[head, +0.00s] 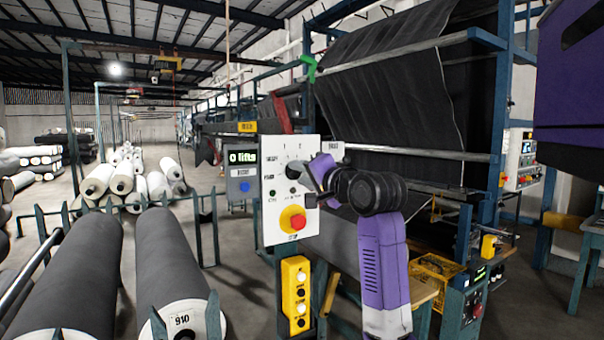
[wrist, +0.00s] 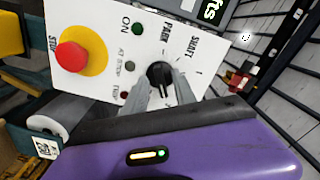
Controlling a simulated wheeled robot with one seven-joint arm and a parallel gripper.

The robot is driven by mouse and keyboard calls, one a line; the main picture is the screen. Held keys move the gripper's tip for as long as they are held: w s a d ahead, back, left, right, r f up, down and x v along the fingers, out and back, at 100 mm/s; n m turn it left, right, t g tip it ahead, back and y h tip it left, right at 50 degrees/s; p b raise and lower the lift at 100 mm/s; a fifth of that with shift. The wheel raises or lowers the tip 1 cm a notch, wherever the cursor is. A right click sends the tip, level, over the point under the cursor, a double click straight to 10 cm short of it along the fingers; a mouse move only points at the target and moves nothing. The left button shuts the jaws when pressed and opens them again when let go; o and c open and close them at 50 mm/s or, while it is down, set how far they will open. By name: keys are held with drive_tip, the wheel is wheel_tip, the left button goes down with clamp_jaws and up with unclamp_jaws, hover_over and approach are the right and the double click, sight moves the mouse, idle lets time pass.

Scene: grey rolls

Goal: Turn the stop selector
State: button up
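The stop selector, a round black knob (head: 293,170), is on the upper part of a white control panel (head: 270,222). The knob also shows in the wrist view (wrist: 159,73), near the printed words PARK and SHAFT. My gripper (head: 310,175) is at the panel from the right, its tips by the knob. In the wrist view my gripper's (wrist: 164,83) two grey fingers are apart, one on each side of the knob's lower part. I cannot tell whether they touch it. The knob's pointer setting is hard to read.
A red push button on a yellow disc (head: 292,219) sits below the knob. A grey-blue box with a display (head: 242,174) stands left of the panel, a yellow button box (head: 295,297) below. Large dark rolls (head: 75,270) fill the lower left.

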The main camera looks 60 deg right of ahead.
clamp_jaws()
drive_tip(key=shift+n, duration=0.5)
drive_tip(key=n, duration=0.2)
drive_tip(key=shift+n, duration=0.4)
drive_tip(key=n, duration=0.4)
drive_tip(key=shift+f+n, duration=0.1)
drive_tip(key=shift+n, duration=0.2)
drive_tip(key=n, duration=0.3)
drive_tip(key=shift+d+n, duration=0.1)
drive_tip(key=shift+n, duration=0.2)
drive_tip(key=shift+n+b, duration=0.3)
drive_tip(key=shift+n, duration=1.6)
